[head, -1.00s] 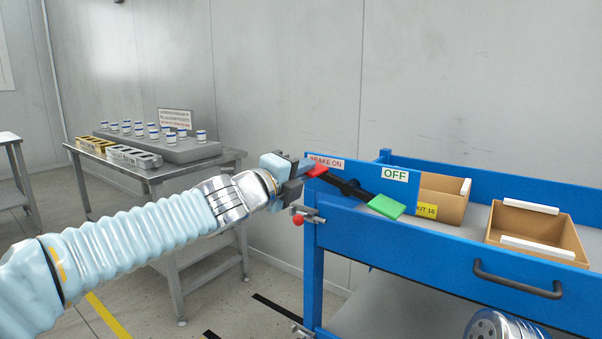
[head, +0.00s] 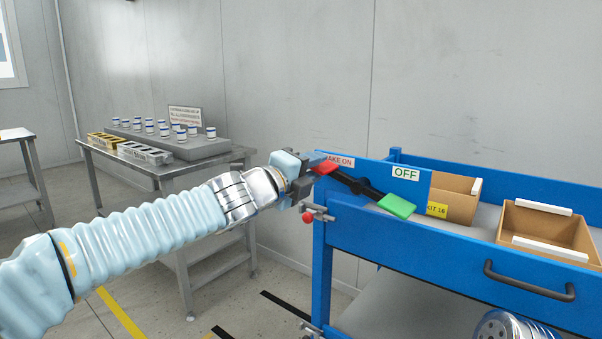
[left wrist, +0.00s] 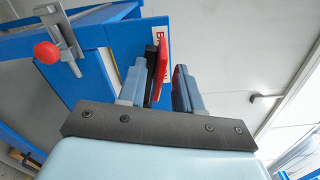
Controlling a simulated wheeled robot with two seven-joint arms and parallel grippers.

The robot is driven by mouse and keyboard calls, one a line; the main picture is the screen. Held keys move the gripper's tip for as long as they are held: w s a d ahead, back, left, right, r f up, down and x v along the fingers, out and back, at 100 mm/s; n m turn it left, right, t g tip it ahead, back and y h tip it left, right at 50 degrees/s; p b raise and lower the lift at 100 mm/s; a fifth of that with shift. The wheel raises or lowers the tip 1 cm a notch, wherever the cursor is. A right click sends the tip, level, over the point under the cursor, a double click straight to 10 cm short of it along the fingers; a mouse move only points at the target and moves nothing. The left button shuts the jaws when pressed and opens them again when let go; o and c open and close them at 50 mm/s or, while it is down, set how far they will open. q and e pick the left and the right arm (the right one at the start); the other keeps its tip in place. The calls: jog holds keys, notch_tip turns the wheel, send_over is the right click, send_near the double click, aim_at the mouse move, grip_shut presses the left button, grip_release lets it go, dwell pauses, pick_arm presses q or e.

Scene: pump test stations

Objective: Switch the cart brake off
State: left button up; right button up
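The brake lever (head: 358,186) is a black bar on the blue cart's near left corner. Its red end (head: 327,168) is raised beside the "BRAKE ON" label (head: 340,161). Its green end (head: 398,206) is lower, below the "OFF" label (head: 405,173). My left gripper (head: 311,176) is at the red end. In the left wrist view the fingers (left wrist: 160,90) stand on either side of the red end (left wrist: 162,65), with little space between. Whether they press on it is unclear. My right gripper is not in view.
The blue cart (head: 430,245) carries open cardboard boxes (head: 545,232) and has a dark handle (head: 530,285). A red-knobbed clamp (head: 308,217) juts from its left corner, just below my gripper. A grey table (head: 165,172) with several small jars stands behind my arm.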

pick_arm(q)
jog(key=p+v, duration=0.1)
jog(key=v, duration=1.2)
jog(key=shift+s, duration=0.2)
jog(key=shift+a, duration=0.15)
